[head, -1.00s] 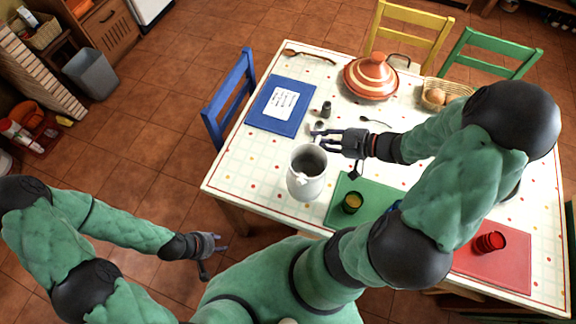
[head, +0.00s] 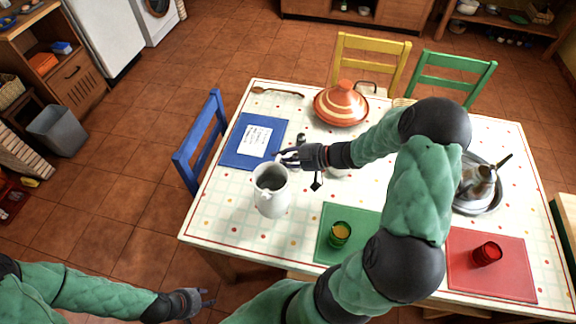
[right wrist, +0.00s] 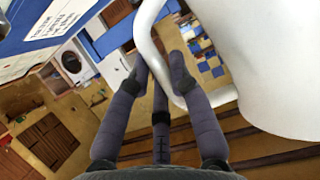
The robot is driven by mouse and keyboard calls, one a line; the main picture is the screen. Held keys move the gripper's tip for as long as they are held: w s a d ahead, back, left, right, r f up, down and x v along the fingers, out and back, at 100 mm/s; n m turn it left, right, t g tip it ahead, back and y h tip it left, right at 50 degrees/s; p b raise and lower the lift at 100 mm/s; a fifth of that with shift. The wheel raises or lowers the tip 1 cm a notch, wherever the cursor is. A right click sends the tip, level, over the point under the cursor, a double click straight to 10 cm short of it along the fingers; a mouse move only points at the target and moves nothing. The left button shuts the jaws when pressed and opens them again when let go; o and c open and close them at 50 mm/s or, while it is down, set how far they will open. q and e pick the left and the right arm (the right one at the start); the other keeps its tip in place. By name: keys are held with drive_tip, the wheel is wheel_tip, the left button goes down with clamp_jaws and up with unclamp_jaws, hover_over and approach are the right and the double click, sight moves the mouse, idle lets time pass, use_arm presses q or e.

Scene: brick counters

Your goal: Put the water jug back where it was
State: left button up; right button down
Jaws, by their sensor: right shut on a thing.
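The white water jug (head: 271,198) is upright over the left front part of the table, left of the green mat. I cannot tell whether its base touches the tabletop. My right gripper (head: 287,158) is at the jug's far side, shut on its handle. In the right wrist view, the fingers (right wrist: 165,85) close around the white handle (right wrist: 150,45), beside the jug's body (right wrist: 265,60). My left gripper (head: 208,299) is open and empty, low in front of the table, over the floor.
A blue mat (head: 236,158) with a paper lies behind the jug. The green mat (head: 338,212) holds a green cup (head: 340,234); the red mat (head: 510,278) holds a red cup (head: 487,253). A striped tagine (head: 341,106) stands at the back.

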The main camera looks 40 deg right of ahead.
drive_tip(key=w+f+b, duration=0.3)
drive_tip(key=f, duration=0.3)
drive_tip(key=shift+d+f, duration=0.2)
drive_tip(key=shift+f, duration=0.05)
drive_tip(key=shift+w, duration=0.1)
drive_tip(key=c, duration=1.1)
unclamp_jaws()
drive_tip(key=shift+f, duration=0.15)
drive_tip(key=shift+c, duration=0.2)
